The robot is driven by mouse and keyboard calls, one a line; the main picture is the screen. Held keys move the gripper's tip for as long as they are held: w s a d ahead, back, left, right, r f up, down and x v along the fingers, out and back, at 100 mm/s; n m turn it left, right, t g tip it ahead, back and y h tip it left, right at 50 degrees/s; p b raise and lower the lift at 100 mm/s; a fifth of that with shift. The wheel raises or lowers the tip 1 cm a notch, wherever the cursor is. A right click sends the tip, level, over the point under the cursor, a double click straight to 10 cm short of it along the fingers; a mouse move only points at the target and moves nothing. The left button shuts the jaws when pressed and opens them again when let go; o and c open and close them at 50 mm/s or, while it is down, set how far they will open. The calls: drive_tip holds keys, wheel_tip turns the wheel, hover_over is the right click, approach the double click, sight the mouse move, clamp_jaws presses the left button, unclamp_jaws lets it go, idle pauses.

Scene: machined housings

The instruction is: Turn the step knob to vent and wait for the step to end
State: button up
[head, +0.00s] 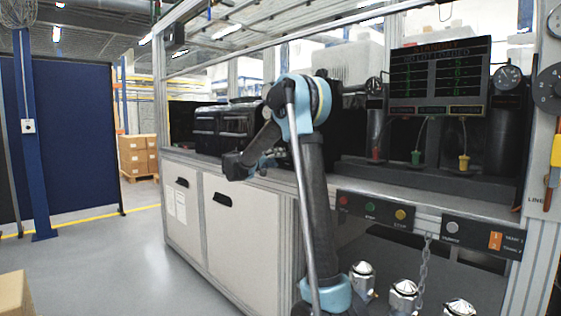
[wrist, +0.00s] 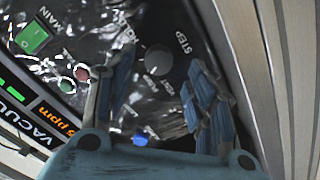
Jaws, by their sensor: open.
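The step knob (wrist: 158,60) is a round dark grey knob on a glossy black panel in the wrist view, beside the word STEP. A small pale mark shows on its lower part. Lettering around it is partly legible, and I cannot tell which position it is set to. My gripper (wrist: 148,72) is open, with one blue-grey finger on each side of the knob. I cannot tell whether either finger touches it. In the head view my gripper (head: 240,165) is beside the bench's front edge; the knob cannot be made out there.
The panel also has a green switch (wrist: 32,38) marked MAIN, a red button (wrist: 81,73), a blue button (wrist: 140,139) and a vacuum display (wrist: 40,120). A metal frame post (wrist: 262,80) stands close right of my gripper. Dark housings (head: 222,128) stand on the bench.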

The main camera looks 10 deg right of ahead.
drive_tip(key=shift+x, duration=1.95)
drive_tip(key=c, duration=1.1)
